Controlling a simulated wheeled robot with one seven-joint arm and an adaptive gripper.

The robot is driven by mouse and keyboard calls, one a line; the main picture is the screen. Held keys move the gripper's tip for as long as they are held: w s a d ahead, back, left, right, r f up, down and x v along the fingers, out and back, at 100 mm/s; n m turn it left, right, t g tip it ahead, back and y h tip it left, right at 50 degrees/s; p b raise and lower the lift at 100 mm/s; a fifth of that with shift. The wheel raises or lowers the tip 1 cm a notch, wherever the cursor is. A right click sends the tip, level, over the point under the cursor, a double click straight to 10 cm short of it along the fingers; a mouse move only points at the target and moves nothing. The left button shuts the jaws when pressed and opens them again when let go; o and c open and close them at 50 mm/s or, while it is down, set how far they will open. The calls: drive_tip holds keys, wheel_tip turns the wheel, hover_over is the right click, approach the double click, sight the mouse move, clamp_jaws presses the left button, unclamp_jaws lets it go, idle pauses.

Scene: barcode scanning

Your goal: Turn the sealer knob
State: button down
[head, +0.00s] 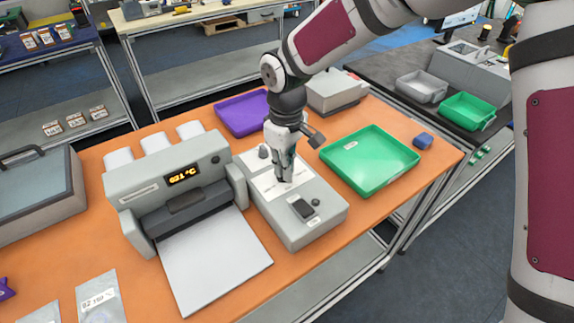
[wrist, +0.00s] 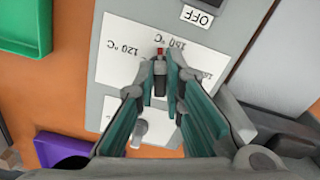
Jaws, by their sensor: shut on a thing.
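The sealer is a grey machine (head: 165,172) with an amber display, joined on the right by a grey control box (head: 312,232). My gripper (head: 284,181) points down over the box's white dial label. In the wrist view my gripper (wrist: 164,78) is shut on a dark sealer knob (wrist: 159,86), whose red-tipped pointer (wrist: 159,52) points at the 150 °C mark. The 120 °C mark lies left of it in that view; another mark at right is partly hidden. A second, grey knob (head: 263,151) stands behind my gripper, and also shows in the wrist view (wrist: 138,132).
A dark switch (head: 302,208) sits on the front of the control box, near an OFF label (wrist: 197,17). A green tray (head: 370,160) lies right of the box, a purple tray (head: 241,113) behind it. A white plate (head: 213,262) fronts the sealer on the orange table.

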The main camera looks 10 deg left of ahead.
drive_tip(key=shift+s+a+m, duration=0.1)
drive_tip(key=shift+m, duration=1.6)
drive_tip(key=c, duration=1.7)
unclamp_jaws()
wheel_tip(320, 180, up, 12)
